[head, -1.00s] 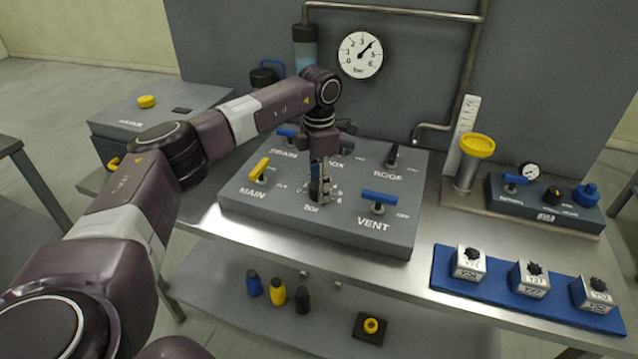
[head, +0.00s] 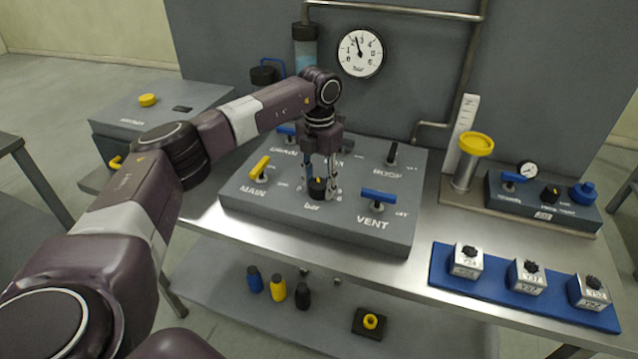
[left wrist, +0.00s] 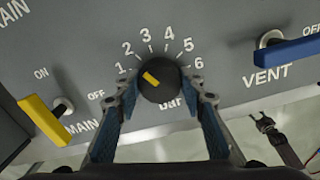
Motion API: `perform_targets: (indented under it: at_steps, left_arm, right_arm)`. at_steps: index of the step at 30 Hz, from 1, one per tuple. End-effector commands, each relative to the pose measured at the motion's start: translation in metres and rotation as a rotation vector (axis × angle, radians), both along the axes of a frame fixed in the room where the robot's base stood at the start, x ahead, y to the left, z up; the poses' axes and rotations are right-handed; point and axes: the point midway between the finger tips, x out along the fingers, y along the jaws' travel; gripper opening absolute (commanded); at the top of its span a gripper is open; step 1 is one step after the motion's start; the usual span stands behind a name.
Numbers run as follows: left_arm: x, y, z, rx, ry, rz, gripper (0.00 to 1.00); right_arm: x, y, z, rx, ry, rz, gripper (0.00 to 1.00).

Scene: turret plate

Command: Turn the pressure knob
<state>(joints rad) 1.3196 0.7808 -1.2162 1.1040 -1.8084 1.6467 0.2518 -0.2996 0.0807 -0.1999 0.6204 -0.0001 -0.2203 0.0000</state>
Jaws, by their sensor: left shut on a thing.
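The black pressure knob (left wrist: 165,92) with a yellow mark stands on the grey panel below a printed scale from 1 to 6. Its mark points up and left, toward about 2. In the head view the knob (head: 318,187) sits near the panel's front edge. My left gripper (left wrist: 163,95) is shut on the knob, one finger on each side. It also shows in the head view (head: 319,186), pointing down. The round gauge (head: 360,53) on the wall has its needle between 2 and 3. My right gripper (left wrist: 265,123) seems to show small at the lower right of the left wrist view; its jaws are unclear.
The yellow MAIN handle (head: 260,167) stands left of the knob and the blue VENT handle (head: 379,196) right of it. More knobs stand behind on the panel (head: 315,228). A blue mat (head: 445,277) with several metal blocks lies at the right.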

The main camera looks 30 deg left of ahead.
Motion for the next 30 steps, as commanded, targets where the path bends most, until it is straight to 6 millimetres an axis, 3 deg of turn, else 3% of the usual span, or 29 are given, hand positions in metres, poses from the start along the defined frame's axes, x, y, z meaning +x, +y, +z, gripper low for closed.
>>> perform_targets:
  at_steps: [12, 13, 17, 26, 30]
  left_arm:
    - [0.002, 0.001, 0.003, 0.001, -0.008, 0.007, 0.13]
    - [0.002, 0.001, 0.003, 0.001, -0.008, 0.007, 0.4]
    - [0.002, 0.001, 0.002, 0.001, -0.006, 0.007, 0.54]
    - [0.001, 0.0, 0.002, 0.0, -0.003, 0.005, 0.55]
    - [0.002, 0.0, 0.016, -0.001, -0.006, 0.005, 0.55]
  right_arm:
    - [0.0, 0.002, 0.0, 0.002, 0.0, 0.0, 0.4]
    - [0.0, 0.002, 0.0, 0.002, 0.0, 0.0, 0.4]
    - [0.0, 0.002, 0.0, 0.002, 0.0, 0.0, 0.4]
    - [-0.001, 0.0, 0.0, 0.0, 0.001, 0.0, 0.4]
    - [-0.001, 0.0, 0.0, 0.0, 0.0, 0.0, 0.4]
